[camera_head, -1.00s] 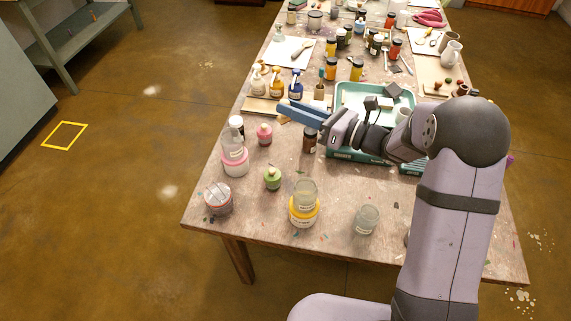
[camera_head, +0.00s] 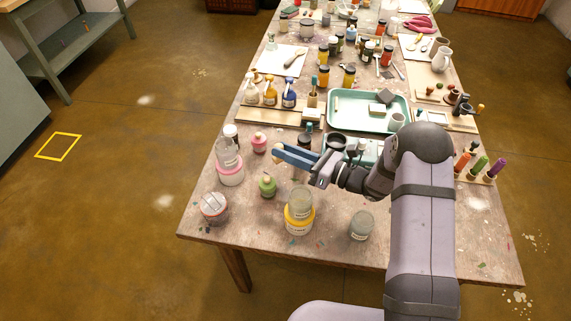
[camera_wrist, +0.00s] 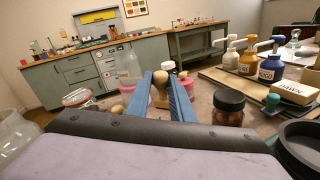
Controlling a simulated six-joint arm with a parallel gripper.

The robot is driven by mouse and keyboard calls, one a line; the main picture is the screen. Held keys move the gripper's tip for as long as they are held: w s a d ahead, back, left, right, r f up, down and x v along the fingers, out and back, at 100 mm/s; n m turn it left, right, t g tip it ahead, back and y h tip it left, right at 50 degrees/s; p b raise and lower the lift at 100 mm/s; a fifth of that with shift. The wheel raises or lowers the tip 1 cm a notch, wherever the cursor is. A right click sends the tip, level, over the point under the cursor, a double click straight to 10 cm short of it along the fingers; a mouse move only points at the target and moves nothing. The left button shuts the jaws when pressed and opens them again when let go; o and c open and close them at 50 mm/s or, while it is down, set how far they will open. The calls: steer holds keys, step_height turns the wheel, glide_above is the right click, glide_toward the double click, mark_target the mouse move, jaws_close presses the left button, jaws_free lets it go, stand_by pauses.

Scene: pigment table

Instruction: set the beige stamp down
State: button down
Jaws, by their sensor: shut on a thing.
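My gripper (camera_head: 280,149) has blue fingers and reaches left over the near part of the table. It is shut on the beige stamp (camera_wrist: 160,85), which shows between the fingertips in the wrist view, with a rounded pale top and a darker part below. In the head view only a small beige bit of the stamp (camera_head: 276,147) shows at the fingertips. The stamp appears to be above the table; its underside and any contact with the surface are hidden.
A pink-lidded jar (camera_head: 259,143), a green jar (camera_head: 267,186) and a dark bottle (camera_wrist: 228,108) stand close around the gripper. A glass jar on a yellow one (camera_head: 299,215) is nearer. A teal tray (camera_head: 345,124) lies behind. Bare tabletop (camera_head: 255,225) shows in front.

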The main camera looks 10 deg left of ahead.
steer(key=shift+f, duration=2.7)
steer(key=shift+f, duration=0.15)
steer(key=c, duration=1.6)
jaws_free()
steer(key=shift+o, duration=0.2)
steer(key=shift+r+p, duration=0.25)
steer(key=shift+p, duration=0.05)
steer(key=b+v, duration=0.2)
steer(key=v, duration=0.5)
steer(key=shift+s+d, duration=0.1)
steer(key=shift+d, duration=0.1)
